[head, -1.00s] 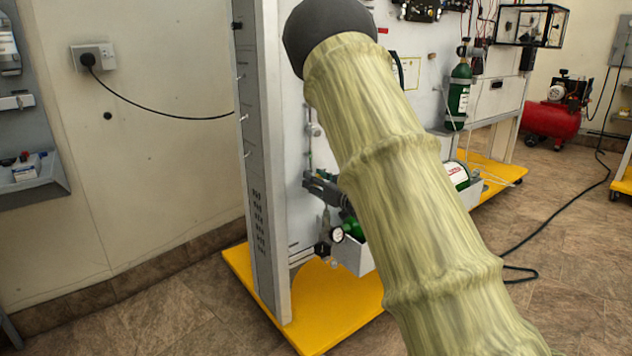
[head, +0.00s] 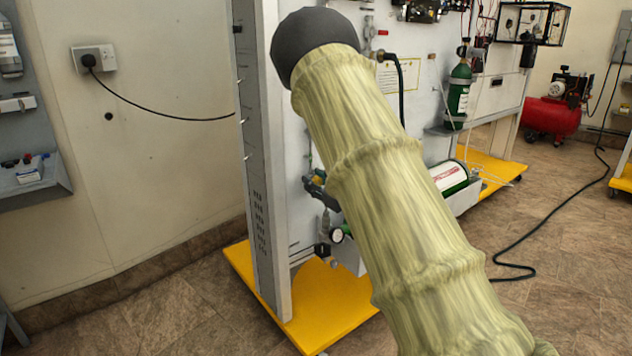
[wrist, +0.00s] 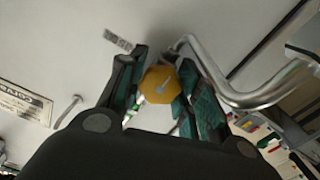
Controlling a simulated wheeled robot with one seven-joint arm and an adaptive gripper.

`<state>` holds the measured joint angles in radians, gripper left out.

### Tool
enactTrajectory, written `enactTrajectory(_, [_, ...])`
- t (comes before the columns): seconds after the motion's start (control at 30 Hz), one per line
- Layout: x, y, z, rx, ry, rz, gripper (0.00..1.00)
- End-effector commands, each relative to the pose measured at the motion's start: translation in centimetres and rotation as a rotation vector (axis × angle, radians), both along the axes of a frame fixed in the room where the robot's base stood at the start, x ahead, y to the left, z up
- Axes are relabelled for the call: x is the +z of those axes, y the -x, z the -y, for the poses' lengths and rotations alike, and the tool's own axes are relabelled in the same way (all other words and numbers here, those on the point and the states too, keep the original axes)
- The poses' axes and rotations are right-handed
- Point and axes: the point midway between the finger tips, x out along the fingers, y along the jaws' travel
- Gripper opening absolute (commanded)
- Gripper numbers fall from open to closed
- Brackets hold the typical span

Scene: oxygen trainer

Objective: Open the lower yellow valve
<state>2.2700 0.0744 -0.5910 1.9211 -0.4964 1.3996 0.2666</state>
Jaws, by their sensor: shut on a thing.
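The yellow valve (wrist: 160,84) is a small faceted knob in the middle of the wrist view. It sits between the two dark green fingers of my gripper (wrist: 158,90), which are shut on it. My sleeved arm hides much of the panel and part of the gripper there.
A bent metal pipe (wrist: 235,97) runs close to the right finger. A pressure gauge (head: 336,235) sits just below the gripper. A green cylinder (head: 452,178) lies to the right. The panel stands on a yellow base (head: 330,310); open tiled floor lies left of it.

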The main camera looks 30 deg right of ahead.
Motion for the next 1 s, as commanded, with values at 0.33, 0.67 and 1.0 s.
enactTrajectory(0.33, [0.0, 0.0, 0.0, 0.000, -0.001, 0.000, 0.56])
enactTrajectory(0.67, [0.0, 0.2, 0.0, 0.000, -0.002, -0.001, 0.56])
enactTrajectory(1.0, [0.0, 4.6, 0.5, -0.002, -0.004, -0.002, 0.56])
